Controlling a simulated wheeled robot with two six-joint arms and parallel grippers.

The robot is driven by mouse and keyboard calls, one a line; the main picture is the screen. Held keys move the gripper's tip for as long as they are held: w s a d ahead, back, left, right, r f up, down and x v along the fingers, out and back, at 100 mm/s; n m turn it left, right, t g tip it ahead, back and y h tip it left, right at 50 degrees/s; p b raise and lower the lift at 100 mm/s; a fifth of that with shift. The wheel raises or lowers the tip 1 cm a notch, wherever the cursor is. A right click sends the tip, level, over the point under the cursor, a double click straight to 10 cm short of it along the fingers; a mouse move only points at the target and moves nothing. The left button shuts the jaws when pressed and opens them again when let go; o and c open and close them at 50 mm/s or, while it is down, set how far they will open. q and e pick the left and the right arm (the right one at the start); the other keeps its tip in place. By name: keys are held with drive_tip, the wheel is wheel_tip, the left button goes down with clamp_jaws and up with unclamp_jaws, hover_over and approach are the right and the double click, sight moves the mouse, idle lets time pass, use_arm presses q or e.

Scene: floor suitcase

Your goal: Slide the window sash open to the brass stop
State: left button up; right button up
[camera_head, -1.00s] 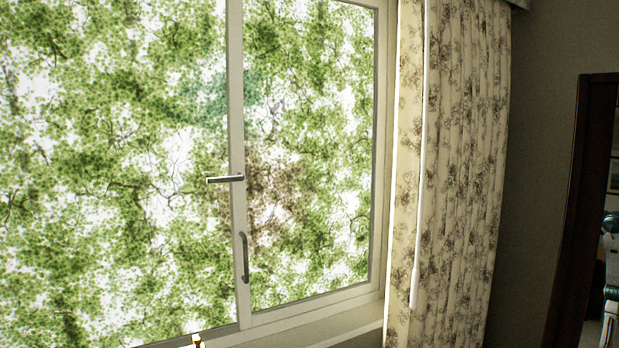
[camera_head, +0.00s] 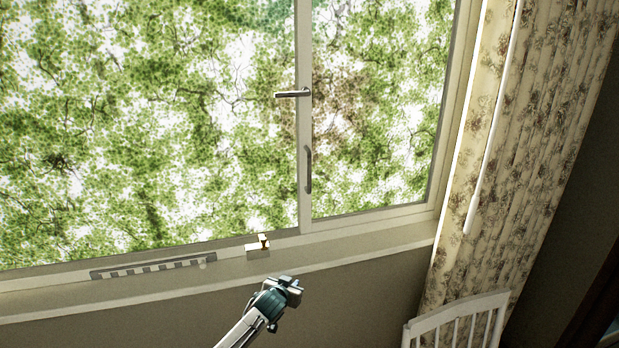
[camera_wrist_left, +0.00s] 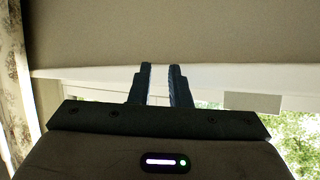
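The window sash (camera_head: 304,215) has a pale frame, with a vertical grey pull handle (camera_head: 308,170) low on its upright and a lever latch (camera_head: 292,93) higher up. The brass stop (camera_head: 264,240) is a small gold piece on a pale block at the sill, left of the upright's foot. My left gripper (camera_head: 294,284) is in front of the wall just below the sill, below the stop and the pull handle, touching neither. In the left wrist view its two dark fingers (camera_wrist_left: 161,72) stand apart with nothing between them. My right gripper is not in view.
A dark slotted strip (camera_head: 153,268) lies along the sill (camera_head: 370,244) at left. A patterned curtain (camera_head: 540,130) with a white rod (camera_head: 492,130) hangs at right. A white slatted chair or crib back (camera_head: 458,318) stands below it. The wall space around my gripper is clear.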

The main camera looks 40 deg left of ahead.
use_arm(q)
drive_tip(key=w+r+t+p, duration=0.1)
drive_tip(key=w+r, duration=0.1)
drive_tip(key=r, duration=0.8)
drive_tip(key=w+r+t, duration=0.2)
drive_tip(key=w+r, duration=0.1)
drive_tip(key=r, duration=0.6)
drive_tip(key=n+t+y, duration=0.1)
drive_tip(key=t, duration=0.1)
approach(308, 168)
drive_tip(key=x, duration=1)
drive_tip(key=shift+w, duration=0.35)
clamp_jaws()
